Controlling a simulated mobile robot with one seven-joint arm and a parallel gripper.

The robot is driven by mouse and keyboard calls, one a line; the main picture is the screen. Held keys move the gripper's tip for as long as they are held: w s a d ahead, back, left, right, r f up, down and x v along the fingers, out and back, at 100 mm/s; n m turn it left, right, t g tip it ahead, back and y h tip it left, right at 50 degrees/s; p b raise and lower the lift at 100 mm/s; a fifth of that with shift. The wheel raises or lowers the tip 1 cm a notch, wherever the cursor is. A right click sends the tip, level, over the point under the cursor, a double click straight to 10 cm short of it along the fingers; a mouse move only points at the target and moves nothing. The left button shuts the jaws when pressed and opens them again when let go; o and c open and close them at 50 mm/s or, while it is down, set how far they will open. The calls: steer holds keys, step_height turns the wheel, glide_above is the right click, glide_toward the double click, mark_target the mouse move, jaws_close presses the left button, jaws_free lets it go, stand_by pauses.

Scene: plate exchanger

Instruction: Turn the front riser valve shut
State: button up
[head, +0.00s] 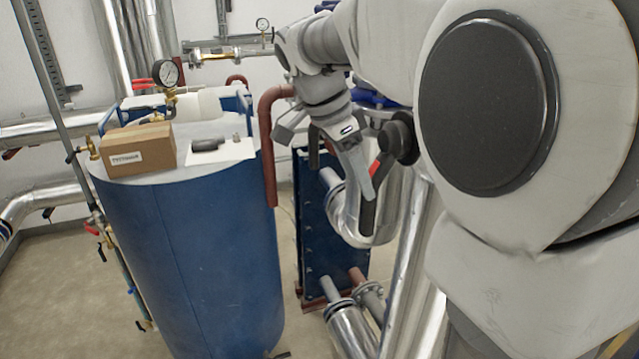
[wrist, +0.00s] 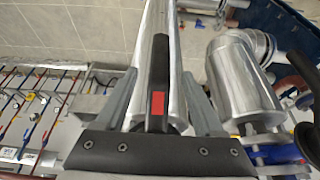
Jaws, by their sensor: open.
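A black lever handle with a red patch (wrist: 158,60) lies between my gripper's fingers in the wrist view, in front of a shiny metal-clad riser pipe. I take it for the front riser valve's handle. My gripper (wrist: 159,78) is open, with one grey finger on each side of the handle. Whether either finger touches it I cannot tell. In the head view my gripper (head: 362,182) is right of centre, beside the black and red handle (head: 369,212).
A large blue tank (head: 195,255) stands at left, with a cardboard box (head: 138,150) and a pressure gauge (head: 166,73) on top. A blue plate exchanger (head: 313,225) and clad pipes (head: 350,330) stand close around my gripper. Bare floor shows at lower left.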

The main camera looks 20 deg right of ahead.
mark_target(368, 205)
steer(key=x, duration=0.7)
steer(key=shift+f, duration=0.25)
jaws_close()
stand_by(1.1)
